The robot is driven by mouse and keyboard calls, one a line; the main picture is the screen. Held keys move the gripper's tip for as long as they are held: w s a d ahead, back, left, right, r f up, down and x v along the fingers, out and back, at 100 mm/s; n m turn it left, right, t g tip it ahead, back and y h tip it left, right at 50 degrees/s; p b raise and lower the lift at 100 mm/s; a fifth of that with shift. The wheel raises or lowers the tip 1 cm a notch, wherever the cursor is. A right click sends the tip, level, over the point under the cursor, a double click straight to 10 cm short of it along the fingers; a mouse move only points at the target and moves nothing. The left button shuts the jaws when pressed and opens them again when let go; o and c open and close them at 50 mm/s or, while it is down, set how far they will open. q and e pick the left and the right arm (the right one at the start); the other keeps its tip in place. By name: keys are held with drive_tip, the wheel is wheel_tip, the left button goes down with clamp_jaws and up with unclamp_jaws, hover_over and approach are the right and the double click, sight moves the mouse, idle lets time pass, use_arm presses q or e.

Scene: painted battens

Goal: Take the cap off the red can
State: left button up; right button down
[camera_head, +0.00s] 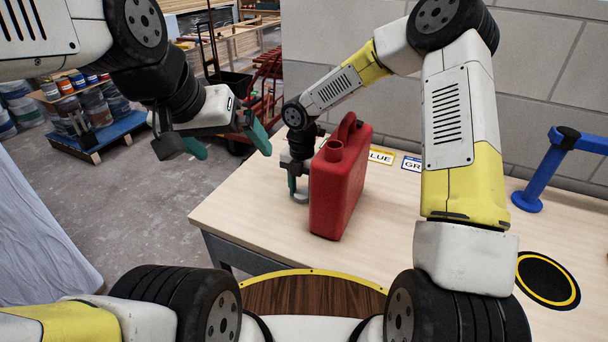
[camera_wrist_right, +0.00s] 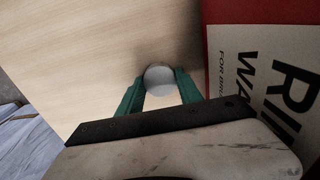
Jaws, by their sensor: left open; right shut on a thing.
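The red can (camera_head: 338,190) stands upright on the table, its handle on top. Its red spout (camera_head: 333,149) shows at the top left with no cap on it. My right gripper (camera_head: 298,192) is low beside the can's left side, shut on a pale grey round cap (camera_wrist_right: 160,78). The cap sits between the green fingertips in the right wrist view, close to the table top; whether it touches the wood I cannot tell. The can's printed label (camera_wrist_right: 265,80) is right of the fingers there. My left gripper (camera_head: 228,144) is open and empty, off the table's left edge.
The wooden table (camera_head: 440,260) has name labels (camera_head: 382,156) behind the can, partly hidden. A black round mat with a yellow ring (camera_head: 546,280) lies at the right. The table front is clear.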

drive_tip(key=c, duration=0.8)
unclamp_jaws()
drive_tip(key=shift+f, duration=0.1)
